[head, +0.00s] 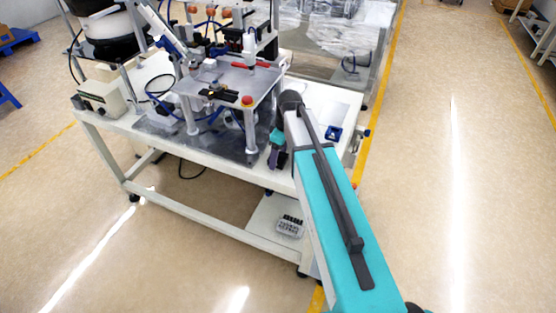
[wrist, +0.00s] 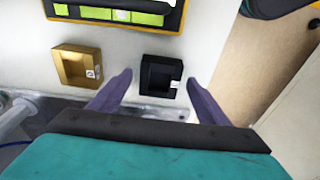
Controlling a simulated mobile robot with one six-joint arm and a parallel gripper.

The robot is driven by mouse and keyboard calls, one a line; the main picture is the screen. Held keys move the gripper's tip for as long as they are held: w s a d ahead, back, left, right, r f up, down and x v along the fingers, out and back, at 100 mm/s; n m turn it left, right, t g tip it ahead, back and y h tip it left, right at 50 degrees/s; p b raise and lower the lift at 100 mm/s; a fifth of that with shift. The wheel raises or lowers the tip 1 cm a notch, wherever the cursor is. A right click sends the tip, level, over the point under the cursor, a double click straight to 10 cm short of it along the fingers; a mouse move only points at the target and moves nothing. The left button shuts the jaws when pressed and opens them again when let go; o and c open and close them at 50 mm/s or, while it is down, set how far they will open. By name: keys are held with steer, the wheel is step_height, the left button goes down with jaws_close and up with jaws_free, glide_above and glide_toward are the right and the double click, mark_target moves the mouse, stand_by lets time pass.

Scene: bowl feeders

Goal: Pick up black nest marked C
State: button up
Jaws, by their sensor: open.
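The black nest (wrist: 160,77) is a small square open frame on the white table, in the wrist view. A small white label shows on its lower right; I cannot read the letter on it. My gripper (wrist: 160,83) is open, with one purple finger to the left and one to the right of the black nest. The fingers look apart from it, and I cannot tell the height between them. In the head view my gripper (head: 276,150) points down over the table's front right part, and the black nest cannot be made out there.
A gold nest (wrist: 78,68) with a label stands left of the black one. A tray with green blocks (wrist: 97,12) lies beyond them. In the head view a blue item (head: 333,133) lies right of my arm. A raised metal platform (head: 228,82) stands to the left.

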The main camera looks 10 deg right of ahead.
mark_target(279, 159)
steer(key=c, duration=1.3)
steer(key=shift+r, duration=0.15)
steer(key=shift+r+b, duration=0.75)
steer(key=shift+r, duration=0.9)
steer(key=s+a+b, duration=0.1)
steer(key=s+a, duration=0.2)
steer(key=s, duration=0.1)
steer(key=s+a+r+b, duration=0.1)
steer(key=s+a, duration=0.2)
steer(key=s, duration=0.1)
steer(key=s+a+b, duration=0.1)
steer(key=s+a, duration=0.2)
steer(key=s, duration=0.2)
steer(key=shift+a+r, duration=0.2)
steer(key=shift+w, duration=0.1)
